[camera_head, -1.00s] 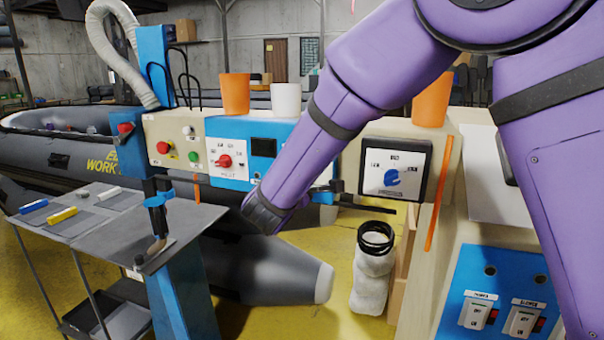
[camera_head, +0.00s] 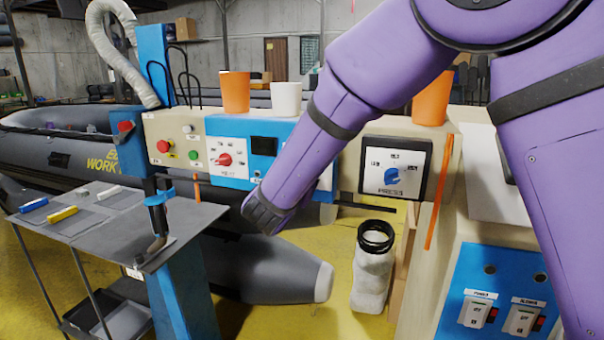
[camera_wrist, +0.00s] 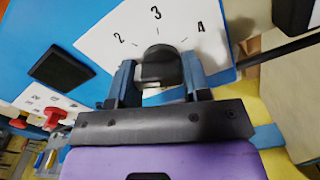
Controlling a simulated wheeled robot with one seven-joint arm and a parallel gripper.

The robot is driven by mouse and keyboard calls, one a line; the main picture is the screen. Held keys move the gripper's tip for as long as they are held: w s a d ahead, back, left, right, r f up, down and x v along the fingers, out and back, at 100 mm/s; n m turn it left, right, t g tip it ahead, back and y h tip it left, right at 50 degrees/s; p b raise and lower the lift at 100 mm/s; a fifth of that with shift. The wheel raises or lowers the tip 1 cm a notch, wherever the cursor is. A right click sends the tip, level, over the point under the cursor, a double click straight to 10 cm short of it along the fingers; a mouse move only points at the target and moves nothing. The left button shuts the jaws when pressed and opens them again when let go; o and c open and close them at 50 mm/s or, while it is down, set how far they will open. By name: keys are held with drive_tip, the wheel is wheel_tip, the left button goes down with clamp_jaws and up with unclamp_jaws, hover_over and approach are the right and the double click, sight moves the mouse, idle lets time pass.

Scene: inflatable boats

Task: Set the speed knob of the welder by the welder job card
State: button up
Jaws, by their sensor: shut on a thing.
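The dark knob (camera_wrist: 160,66) sits on a white dial plate (camera_wrist: 108,47) marked 2, 3 and 4 on a blue panel in the wrist view. The 3 is just above the knob; I cannot make out a pointer mark on it. My gripper (camera_wrist: 159,76) has one blue finger on each side of the knob and is shut on it. In the head view, my arm hides the gripper and this knob. I cannot pick out the job card in either view.
A red knob (camera_head: 223,160) on a white plate is left of my arm, and a blue knob (camera_head: 391,175) on a black-framed plate is right. Cups stand on the machine top, including a white cup (camera_head: 286,98). A grey side table (camera_head: 185,219) stands at front left.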

drive_tip(key=shift+n, duration=0.6)
drive_tip(key=o, duration=0.9)
drive_tip(key=shift+s, duration=0.1)
drive_tip(key=v, duration=1)
drive_tip(key=shift+s+a, duration=0.15)
drive_tip(key=shift+s, duration=0.15)
